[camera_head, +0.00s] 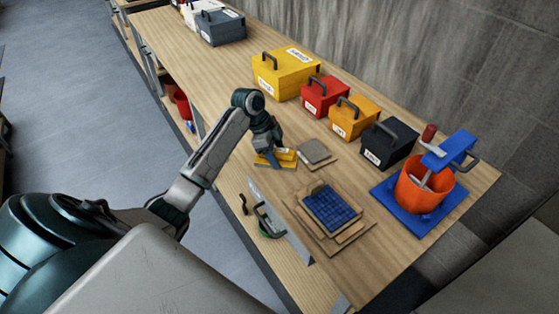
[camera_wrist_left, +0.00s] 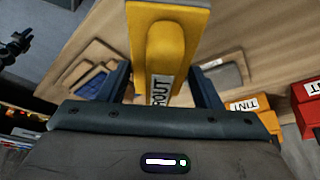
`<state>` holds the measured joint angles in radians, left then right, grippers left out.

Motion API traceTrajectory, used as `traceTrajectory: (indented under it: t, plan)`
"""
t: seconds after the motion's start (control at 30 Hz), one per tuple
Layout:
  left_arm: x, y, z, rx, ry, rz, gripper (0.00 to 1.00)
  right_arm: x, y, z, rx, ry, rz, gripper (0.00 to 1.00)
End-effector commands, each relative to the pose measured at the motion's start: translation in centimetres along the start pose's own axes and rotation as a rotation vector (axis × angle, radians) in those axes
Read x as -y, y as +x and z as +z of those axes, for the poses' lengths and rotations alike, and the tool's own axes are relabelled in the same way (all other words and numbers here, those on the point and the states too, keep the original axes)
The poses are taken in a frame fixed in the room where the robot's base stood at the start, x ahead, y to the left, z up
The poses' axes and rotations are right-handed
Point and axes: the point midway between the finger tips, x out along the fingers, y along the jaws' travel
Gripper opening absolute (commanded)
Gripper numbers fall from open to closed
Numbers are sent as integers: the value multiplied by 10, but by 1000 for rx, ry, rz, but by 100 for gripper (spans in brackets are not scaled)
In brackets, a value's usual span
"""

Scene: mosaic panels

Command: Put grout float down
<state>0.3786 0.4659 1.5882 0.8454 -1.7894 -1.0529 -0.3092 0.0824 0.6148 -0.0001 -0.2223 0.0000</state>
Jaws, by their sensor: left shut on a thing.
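A grey sponge-like block (camera_head: 314,152) lies just right of the float. The blue mosaic panel (camera_head: 331,208) is nearer, with a trowel-like tool (camera_head: 266,215) beside it. Labelled boxes, such as a red one (camera_head: 325,97), line the back. An orange bucket (camera_head: 422,192) stands on a blue mat (camera_head: 389,197).

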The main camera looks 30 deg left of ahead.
Motion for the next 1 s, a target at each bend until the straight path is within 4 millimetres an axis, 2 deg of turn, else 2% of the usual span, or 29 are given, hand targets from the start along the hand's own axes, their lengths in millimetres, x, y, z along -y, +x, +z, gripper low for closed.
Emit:
traceTrajectory:
  t: [0.03, 0.17, 0.27, 0.4, 0.5, 0.83, 0.87, 0.93, 0.97, 1.0]
  plan:
    - [-1, 5, 2, -1, -3, 3, 40, -1, -6, 4, 5, 0, 0, 36]
    - [0, 16, 6, -1, -1, 0, 40, -1, -9, 5, 7, 0, 0, 36]
    - [0, 23, 9, -1, -1, 1, 40, -1, -12, -2, -2, 0, 0, 36]
    - [-1, 41, 16, -1, -2, 3, 40, -2, -20, -22, -27, 1, 0, 36]
    - [0, 50, 20, -1, 0, 0, 40, -2, -22, -27, -35, 2, 1, 36]
    - [0, 55, 23, -1, 1, -1, 40, 3, -19, -10, -13, 2, -4, 36]
    - [0, 54, 23, 0, 1, -1, 63, 3, -19, -8, -11, 2, -5, 36]
    - [0, 54, 22, 0, 0, -1, 76, 4, -20, -8, -9, 3, -5, 36]
    - [0, 54, 22, 0, 0, -1, 80, 4, -20, -8, -9, 3, -5, 36]
    - [0, 54, 22, 0, 0, -1, 80, 4, -20, -8, -10, 3, -5, 36]
